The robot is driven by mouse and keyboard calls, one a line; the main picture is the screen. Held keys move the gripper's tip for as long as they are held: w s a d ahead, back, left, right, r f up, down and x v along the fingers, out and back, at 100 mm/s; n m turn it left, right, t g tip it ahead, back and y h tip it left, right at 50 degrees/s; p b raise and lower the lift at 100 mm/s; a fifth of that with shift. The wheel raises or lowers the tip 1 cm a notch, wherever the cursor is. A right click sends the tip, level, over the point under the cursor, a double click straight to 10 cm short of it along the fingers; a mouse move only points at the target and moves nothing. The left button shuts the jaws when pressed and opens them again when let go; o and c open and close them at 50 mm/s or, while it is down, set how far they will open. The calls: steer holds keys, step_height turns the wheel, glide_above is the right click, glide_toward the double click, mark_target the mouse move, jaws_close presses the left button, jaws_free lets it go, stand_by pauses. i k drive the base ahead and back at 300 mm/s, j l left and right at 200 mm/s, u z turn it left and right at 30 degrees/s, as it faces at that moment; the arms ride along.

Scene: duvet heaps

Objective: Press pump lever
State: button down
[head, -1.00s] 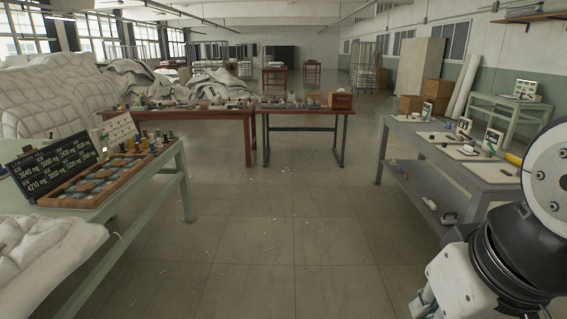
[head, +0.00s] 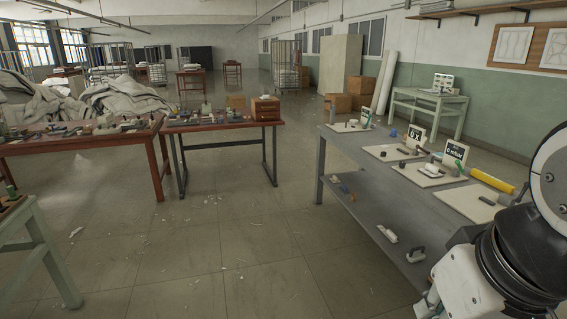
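I cannot make out a pump lever for certain in the head view; the fittings are too small. A grey table (head: 340,160) at the right bears pale boards (head: 428,175) with small dark and white fittings and little signs. A yellow cylinder (head: 491,181) lies at its right end. My arm fills the lower right corner and covers part of the table's near right end. Only a white part of my gripper (head: 428,304) shows at the bottom edge, in front of the table; its fingertips are not clear, so its opening cannot be told.
Two red-brown tables (head: 222,121) with small items stand ahead and left. A pale green bench (head: 40,262) edges in at lower left. Another green table (head: 432,100) is by the wall. A lower shelf (head: 385,215) holds small handled pieces. The floor (head: 220,240) between is mostly clear.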

mark_target(417, 146)
steer(key=i+l+z, duration=0.15)
steer(key=i, duration=0.25)
steer(key=i+l+z, duration=0.35)
steer(key=i, duration=0.45)
steer(key=i+l+z, duration=0.1)
steer(key=i+l, duration=0.25)
steer(key=i+j+u, duration=0.15)
steer(key=i+u, duration=0.2)
steer(key=i, duration=0.3)
